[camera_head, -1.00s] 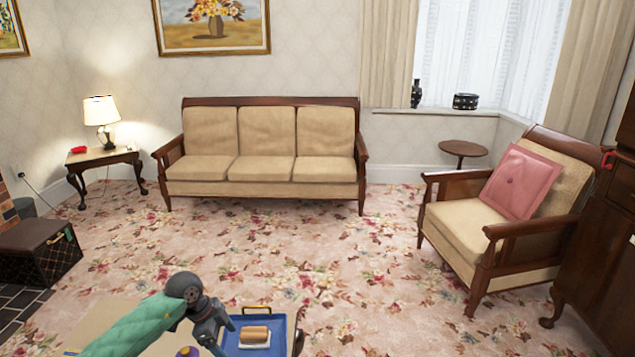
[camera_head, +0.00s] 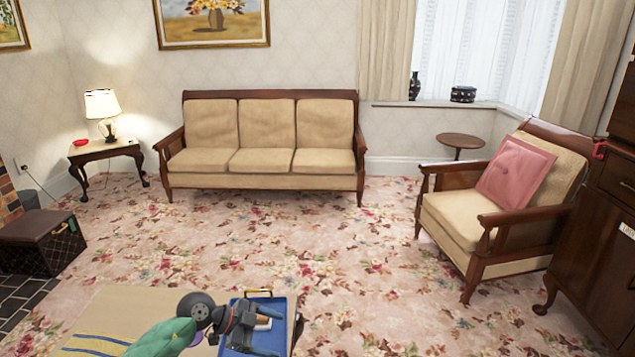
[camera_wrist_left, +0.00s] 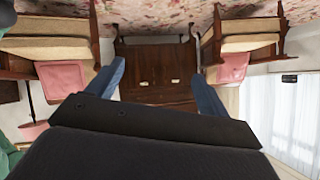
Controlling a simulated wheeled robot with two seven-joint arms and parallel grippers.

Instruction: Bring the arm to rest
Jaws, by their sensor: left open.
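My left gripper (camera_head: 272,335) comes in at the bottom of the head view, in front of and partly over the blue tray (camera_head: 286,308). Its green arm sleeve lies lower left of it. In the left wrist view the gripper (camera_wrist_left: 158,70) has its two blue fingers spread apart with nothing between them. A small brown and white item (camera_head: 263,321) on the tray shows in part behind the gripper. My right gripper is not in view.
A low table (camera_head: 130,297) carries the tray. A sofa (camera_head: 250,160), a side table with lamp (camera_head: 102,106) and an armchair (camera_head: 470,215) stand around open carpet. A dark cabinet (camera_head: 600,240) is at right, a dark box (camera_head: 38,243) at left.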

